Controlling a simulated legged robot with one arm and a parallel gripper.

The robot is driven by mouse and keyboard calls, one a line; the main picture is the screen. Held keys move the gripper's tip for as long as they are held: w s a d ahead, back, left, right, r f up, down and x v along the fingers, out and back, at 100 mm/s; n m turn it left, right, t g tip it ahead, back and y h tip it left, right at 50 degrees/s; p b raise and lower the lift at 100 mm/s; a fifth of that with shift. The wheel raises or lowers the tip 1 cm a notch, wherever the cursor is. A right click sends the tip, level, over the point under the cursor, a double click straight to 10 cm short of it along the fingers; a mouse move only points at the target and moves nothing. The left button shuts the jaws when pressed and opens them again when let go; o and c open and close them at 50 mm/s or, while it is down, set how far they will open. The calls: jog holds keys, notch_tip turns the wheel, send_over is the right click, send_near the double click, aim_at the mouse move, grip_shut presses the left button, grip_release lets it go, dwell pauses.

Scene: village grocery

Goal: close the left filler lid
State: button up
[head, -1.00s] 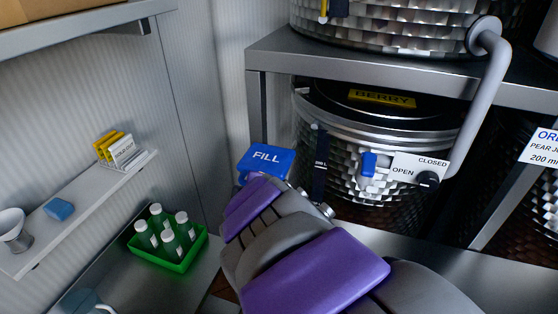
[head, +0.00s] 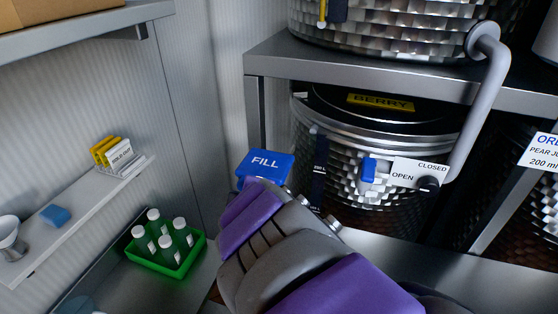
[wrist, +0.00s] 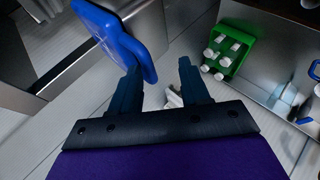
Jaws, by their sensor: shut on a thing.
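The left filler lid is a blue plate marked FILL (head: 264,165). It stands tilted up at the left of the lower BERRY drum (head: 385,135) in the head view. In the wrist view the blue lid (wrist: 112,32) reaches down to the left finger of my gripper (wrist: 160,68). My gripper is shut on the lid at its near lower edge, though a gap shows between the fingers and the grip is partly hidden. In the head view my purple and grey arm covers the fingers and the filler opening.
A metal rack post (head: 255,115) stands close behind the lid. A green crate of bottles (head: 178,268) is at the lower left. A wall shelf (head: 90,215) holds cards and a blue block. A white pipe (head: 487,95) and an OPEN/CLOSED valve plate (head: 416,172) are at the right.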

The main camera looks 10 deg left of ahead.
jog(key=v, duration=1.6)
jog(key=shift+d, duration=0.2)
jog(key=shift+f, duration=0.1)
jog(key=d+f+m+g+h+b, duration=0.45)
jog(key=d+f+m, duration=0.45)
jog(key=d+f, duration=0.7)
jog(key=s+d+f+m+g+b, duration=0.4)
jog(key=s+d+f+m+g, duration=0.3)
jog(key=s+f, duration=0.5)
jog(key=d+f+m, duration=0.1)
jog(key=d+m, duration=0.1)
jog(key=m, duration=0.1)
jog(key=shift+s+f, duration=0.3)
jog(key=shift+d, duration=0.1)
